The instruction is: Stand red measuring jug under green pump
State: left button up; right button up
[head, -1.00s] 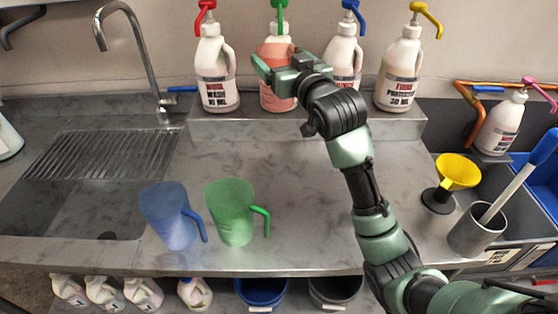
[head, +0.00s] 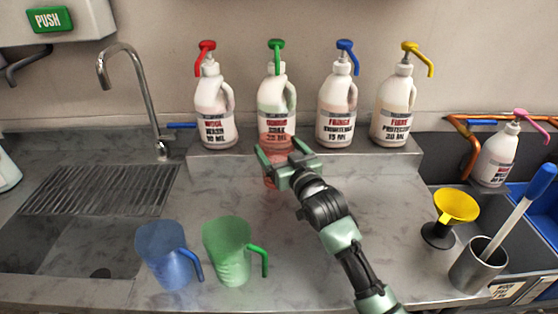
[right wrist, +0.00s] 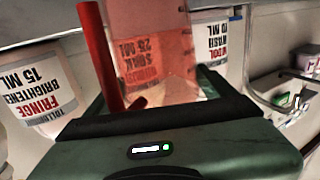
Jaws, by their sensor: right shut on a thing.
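The red measuring jug (head: 274,143) is translucent and held by my right gripper (head: 274,163), which is shut on it. The jug is in front of the green pump bottle (head: 276,95), below its green pump head (head: 276,44). In the right wrist view the jug (right wrist: 160,45) is between the fingers, with its red handle (right wrist: 101,60) at left and the bottle's label seen through it. The gripper hides part of the jug, and I cannot tell whether its base touches the counter. My left gripper is out of view.
Red (head: 214,105), blue (head: 337,110) and yellow (head: 392,108) pump bottles share the ledge (head: 355,159). A blue jug (head: 165,255) and a green jug (head: 228,250) stand on the front counter. A yellow funnel (head: 456,205) and a grey cup (head: 478,265) are at right.

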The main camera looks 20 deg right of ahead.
jog(key=shift+f, duration=1.85)
jog(key=o, duration=1.9)
jog(key=shift+f, duration=0.2)
jog(key=shift+o, duration=0.2)
jog(key=shift+r, duration=0.2)
jog(key=shift+s+f, duration=0.2)
jog(key=shift+s, duration=0.2)
jog(key=s+d+b, duration=0.1)
jog(key=s, duration=1)
jog(key=shift+s+d+r, duration=0.15)
jog(key=shift+d, duration=0.05)
